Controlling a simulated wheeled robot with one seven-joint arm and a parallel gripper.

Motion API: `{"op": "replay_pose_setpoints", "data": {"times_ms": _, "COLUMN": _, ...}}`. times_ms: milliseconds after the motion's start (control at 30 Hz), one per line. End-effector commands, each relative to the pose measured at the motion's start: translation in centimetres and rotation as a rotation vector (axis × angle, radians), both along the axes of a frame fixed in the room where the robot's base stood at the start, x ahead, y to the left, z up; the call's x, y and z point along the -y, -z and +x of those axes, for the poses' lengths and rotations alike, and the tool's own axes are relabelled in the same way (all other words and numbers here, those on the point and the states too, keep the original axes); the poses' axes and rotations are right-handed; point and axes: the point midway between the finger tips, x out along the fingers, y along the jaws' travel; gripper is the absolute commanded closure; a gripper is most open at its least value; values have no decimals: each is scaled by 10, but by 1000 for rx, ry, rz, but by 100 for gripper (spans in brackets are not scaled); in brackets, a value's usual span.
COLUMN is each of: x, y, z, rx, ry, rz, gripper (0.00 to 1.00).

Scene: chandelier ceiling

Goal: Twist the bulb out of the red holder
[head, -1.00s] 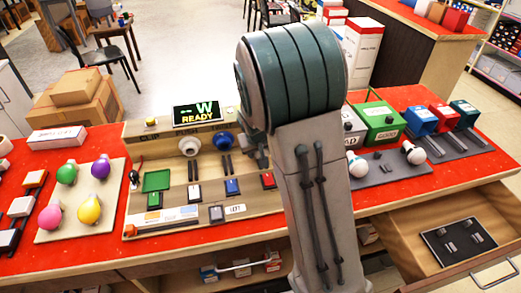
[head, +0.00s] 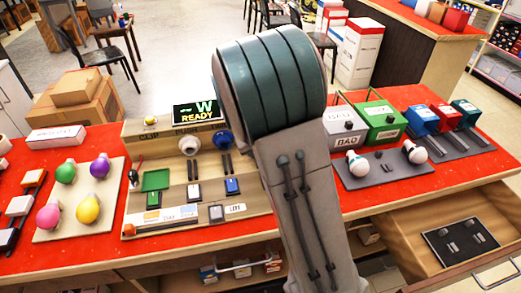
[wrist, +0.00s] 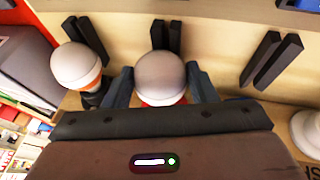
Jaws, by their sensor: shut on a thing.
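A white round bulb (wrist: 160,75) stands in the middle of the wrist view. A bit of the red holder (wrist: 163,102) shows at its lower edge; the rest is hidden. My gripper (wrist: 160,85) has one finger on each side of the bulb and is shut on it. Whether the bulb's base is still seated in the holder cannot be seen. In the head view my own arm hides the gripper, and I cannot make out this bulb or the red holder there.
A second white bulb with an orange collar (wrist: 75,65) stands close left of my gripper. Dark paired prongs (wrist: 270,60) rise from the board. In the head view, coloured bulbs (head: 88,210) sit on a tray at left; bins (head: 380,121) stand at right. A screen (head: 197,113) reads READY.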

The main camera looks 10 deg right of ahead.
Motion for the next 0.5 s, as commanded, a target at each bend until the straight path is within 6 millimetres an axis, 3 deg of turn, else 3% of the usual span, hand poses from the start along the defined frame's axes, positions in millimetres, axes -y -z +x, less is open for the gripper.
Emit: {"op": "replay_pose_setpoints", "data": {"times_ms": 500, "x": -1, "y": 4, "z": -2, "rx": -9, "ry": -2, "rz": -56, "gripper": 70}}
